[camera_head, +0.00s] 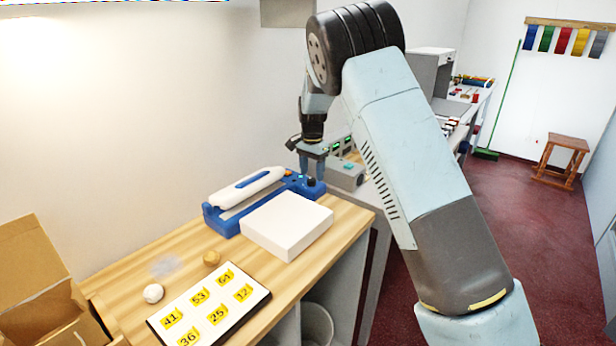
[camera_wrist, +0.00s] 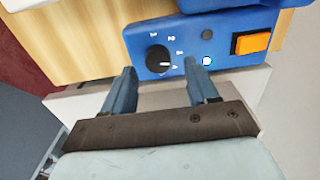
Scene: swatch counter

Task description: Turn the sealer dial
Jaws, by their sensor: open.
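The sealer (camera_head: 262,196) is a blue machine with a white top bar on the wooden counter, in the head view. Its blue control panel shows in the wrist view (camera_wrist: 218,32). The black dial (camera_wrist: 158,59) has a white pointer mark and white numbers around its right side. An orange switch (camera_wrist: 250,42) and a small lit lamp (camera_wrist: 207,61) are to its right. My gripper (camera_wrist: 160,76) is open, with one finger at the lower left of the dial and the other to its right. In the head view my gripper (camera_head: 312,180) hangs at the sealer's right end. I cannot tell whether the fingers touch the panel.
A white box (camera_head: 287,226) stands in front of the sealer. A grey device (camera_head: 346,174) stands just right of my gripper. A cardboard box (camera_head: 35,280) is at left.

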